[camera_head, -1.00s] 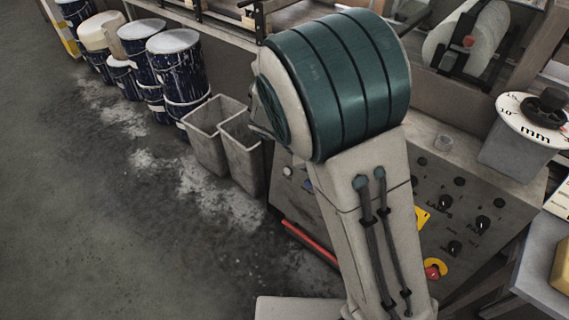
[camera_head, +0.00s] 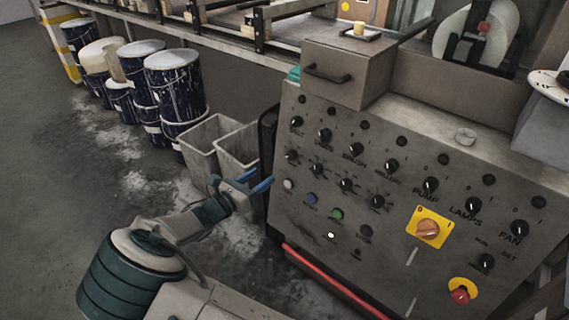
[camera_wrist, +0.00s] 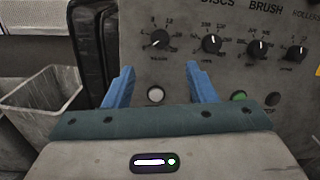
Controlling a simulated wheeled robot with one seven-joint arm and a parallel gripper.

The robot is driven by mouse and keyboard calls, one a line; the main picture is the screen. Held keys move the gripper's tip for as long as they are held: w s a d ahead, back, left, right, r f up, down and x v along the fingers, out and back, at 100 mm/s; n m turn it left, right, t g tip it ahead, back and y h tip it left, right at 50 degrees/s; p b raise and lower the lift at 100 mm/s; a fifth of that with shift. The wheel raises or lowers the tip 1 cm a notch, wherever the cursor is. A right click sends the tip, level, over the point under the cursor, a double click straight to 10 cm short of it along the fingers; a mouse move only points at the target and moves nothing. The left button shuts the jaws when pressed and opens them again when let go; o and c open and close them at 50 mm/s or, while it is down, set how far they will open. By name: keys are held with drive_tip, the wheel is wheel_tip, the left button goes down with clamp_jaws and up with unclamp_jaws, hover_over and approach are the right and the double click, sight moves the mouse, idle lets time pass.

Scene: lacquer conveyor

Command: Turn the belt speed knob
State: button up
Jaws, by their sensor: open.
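The grey control panel (camera_head: 400,270) carries several dark knobs. The leftmost knob of the lower knob row (camera_head: 291,156) has a printed scale and a unit label like m/min in the wrist view (camera_wrist: 158,38); I take it as the belt speed knob. Its pointer slants to the lower left. My gripper (camera_head: 258,179) has blue fingers and is open and empty. It is just left of the panel in the head view. In the wrist view the knob appears between and beyond the fingertips (camera_wrist: 160,68), with no contact visible.
A white button (camera_wrist: 156,95) and a green button (camera_wrist: 238,97) are below the knobs. A yellow-plated rotary switch (camera_head: 428,229) and a red emergency stop (camera_head: 460,295) are at the panel's right. Grey bins (camera_head: 205,148) stand left of the panel. A drawer box (camera_head: 335,75) sits above.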

sight(289, 157)
drive_tip(key=b+x, duration=0.2)
drive_tip(key=x, duration=0.9)
drive_tip(key=shift+w, duration=0.1)
drive_tip(key=c, duration=1)
